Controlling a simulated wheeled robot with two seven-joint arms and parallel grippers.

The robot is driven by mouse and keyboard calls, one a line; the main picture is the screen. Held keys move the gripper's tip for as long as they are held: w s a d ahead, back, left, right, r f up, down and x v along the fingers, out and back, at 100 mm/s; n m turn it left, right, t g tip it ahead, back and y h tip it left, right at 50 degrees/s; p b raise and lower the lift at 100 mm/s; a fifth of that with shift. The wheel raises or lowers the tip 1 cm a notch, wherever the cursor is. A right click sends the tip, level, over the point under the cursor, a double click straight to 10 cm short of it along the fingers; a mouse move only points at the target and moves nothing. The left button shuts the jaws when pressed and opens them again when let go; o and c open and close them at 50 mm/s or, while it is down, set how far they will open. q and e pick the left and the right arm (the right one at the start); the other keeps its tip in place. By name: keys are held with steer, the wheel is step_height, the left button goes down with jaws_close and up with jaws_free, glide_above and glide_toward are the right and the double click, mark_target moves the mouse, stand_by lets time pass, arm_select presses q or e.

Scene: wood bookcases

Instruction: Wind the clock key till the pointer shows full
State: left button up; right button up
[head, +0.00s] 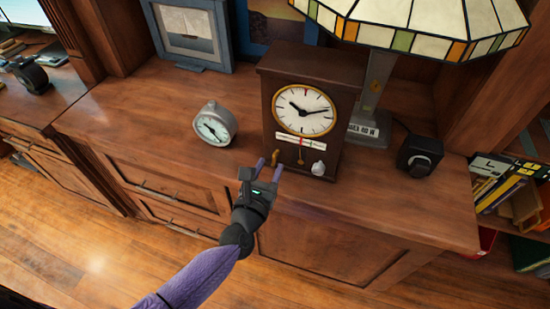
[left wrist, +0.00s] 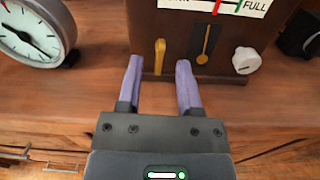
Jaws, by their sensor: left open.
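A dark wooden clock (head: 264,110) with a round white dial stands upright on the cabinet top. A brass key (left wrist: 160,57) sticks out low on its front, left of a dark slot with a brass pendulum (left wrist: 206,45). A white gauge strip (left wrist: 196,4) above reads FULL at its right end. A red pointer (left wrist: 217,7) stands left of a green mark near FULL; the strip's top is cut off. My left gripper (head: 269,168) is open, its purple fingers on either side of the key in the left wrist view, with no visible grip on it. My right gripper is not in view.
A white knob (left wrist: 246,60) sits right of the pendulum. A grey round gauge (head: 214,124) stands left of the clock. A lamp (head: 376,85) and a black box (head: 419,155) stand to the right. A picture frame (head: 190,35) is behind.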

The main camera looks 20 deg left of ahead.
mark_target(273, 161)
arm_select(q)
steer(key=shift+w, duration=1.55)
jaws_close()
steer(key=shift+m, duration=0.3)
